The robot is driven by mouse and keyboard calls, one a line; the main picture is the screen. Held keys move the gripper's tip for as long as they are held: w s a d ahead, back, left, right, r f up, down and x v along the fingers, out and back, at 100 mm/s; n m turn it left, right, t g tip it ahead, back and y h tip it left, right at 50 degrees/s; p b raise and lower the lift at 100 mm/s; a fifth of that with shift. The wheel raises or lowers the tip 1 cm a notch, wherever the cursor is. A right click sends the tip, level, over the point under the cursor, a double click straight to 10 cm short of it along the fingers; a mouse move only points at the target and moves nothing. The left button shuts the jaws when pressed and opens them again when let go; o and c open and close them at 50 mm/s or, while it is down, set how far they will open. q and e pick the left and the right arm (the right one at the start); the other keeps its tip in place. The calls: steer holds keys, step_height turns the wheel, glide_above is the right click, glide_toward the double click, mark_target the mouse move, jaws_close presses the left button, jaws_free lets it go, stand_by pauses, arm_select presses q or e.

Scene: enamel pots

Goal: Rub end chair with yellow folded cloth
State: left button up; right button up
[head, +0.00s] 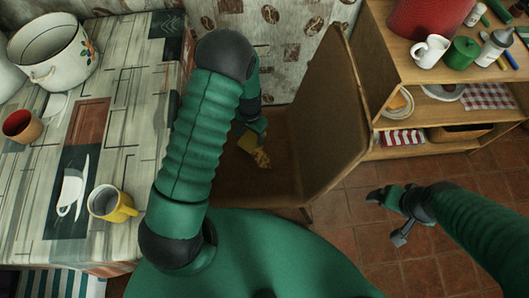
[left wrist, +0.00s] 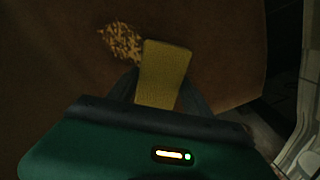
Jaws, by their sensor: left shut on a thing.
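The end chair (head: 335,120) is brown, with a tall back, and stands beside the table. A patch of yellowish crumbs or a stain (head: 262,158) lies on its seat; the patch also shows in the left wrist view (left wrist: 121,42). My left gripper (head: 252,132) is low over the seat, partly behind my arm. It is shut on the yellow folded cloth (left wrist: 166,68), which reaches out beside the patch. I cannot tell whether the cloth touches the seat. My right gripper (head: 388,217) hangs open and empty over the tiled floor, right of the chair.
The table (head: 120,150) at left bears a white pot (head: 50,55), a terracotta cup (head: 22,126) and a yellow mug (head: 112,204). A wooden shelf (head: 400,72) right of the chair holds a white jug (head: 430,50), a green pot (head: 462,51) and cloths. Tiled floor is clear in front of it.

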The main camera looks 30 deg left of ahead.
arm_select(q)
steer(key=shift+d+r+p, duration=0.25)
steer(key=shift+r+p, duration=0.4)
steer(key=shift+r, duration=0.45)
steer(key=shift+r+p, duration=0.35)
steer(key=shift+a+r+p, duration=0.2)
steer(key=shift+r+p, duration=0.75)
steer(key=shift+r, duration=0.1)
steer(key=shift+d, duration=0.15)
